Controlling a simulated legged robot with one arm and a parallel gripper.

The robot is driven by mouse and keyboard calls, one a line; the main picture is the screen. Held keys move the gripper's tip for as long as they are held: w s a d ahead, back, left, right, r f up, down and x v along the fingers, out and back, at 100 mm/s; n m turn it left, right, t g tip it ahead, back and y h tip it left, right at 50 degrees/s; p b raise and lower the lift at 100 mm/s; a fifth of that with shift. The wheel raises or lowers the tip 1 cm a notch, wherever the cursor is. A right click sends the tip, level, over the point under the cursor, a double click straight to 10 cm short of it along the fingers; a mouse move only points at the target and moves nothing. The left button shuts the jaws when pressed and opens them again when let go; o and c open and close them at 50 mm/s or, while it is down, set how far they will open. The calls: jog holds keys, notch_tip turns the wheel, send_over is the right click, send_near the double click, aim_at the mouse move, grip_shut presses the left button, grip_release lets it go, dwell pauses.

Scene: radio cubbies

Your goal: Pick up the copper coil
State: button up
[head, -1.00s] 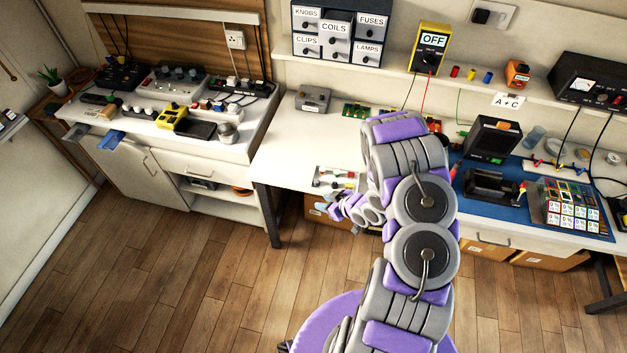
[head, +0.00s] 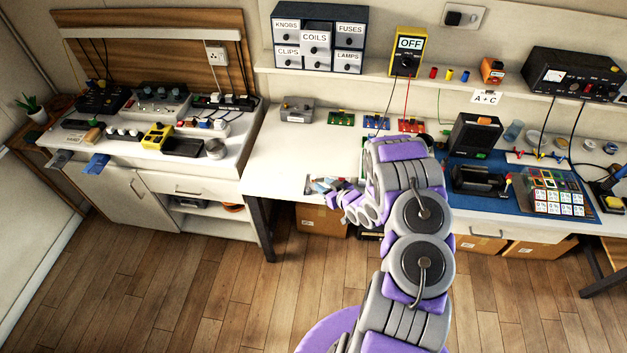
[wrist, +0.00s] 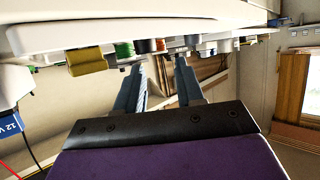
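I cannot make out a copper coil in either view. A drawer labelled COILS (head: 315,48) sits in the middle of the dark drawer cabinet (head: 364,38) on the wall shelf, and it seems to stand out a little from the others. Its inside is hidden. My gripper (head: 318,186) is by the front edge of the white workbench (head: 268,150), well below and in front of the cabinet. In the wrist view my gripper's two fingers (wrist: 163,72) are apart with nothing between them.
A grey box (head: 297,109) and several circuit boards (head: 341,118) lie on the bench. A meter marked OFF (head: 407,62) stands on the shelf. A blue mat (head: 463,208) with devices is to the right. A yellow pedal (head: 157,136) is on the left unit. The floor in front is clear.

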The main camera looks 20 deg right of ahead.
aim_at(315, 179)
jog(key=shift+w+a+f, duration=0.2)
jog(key=shift+w, duration=0.15)
jog(key=shift+w+a+f, duration=0.15)
jog(key=shift+w, duration=0.2)
jog(key=x, duration=0.3)
jog(key=b+x, duration=0.1)
jog(key=shift+w+d+f, duration=0.3)
jog(key=shift+w+d, duration=0.05)
jog(key=shift+d, duration=0.05)
jog(key=shift+w+a, duration=0.15)
jog(key=shift+w, duration=0.05)
jog(key=shift+a, duration=0.1)
jog(key=shift+s+f, duration=0.1)
grip_shut()
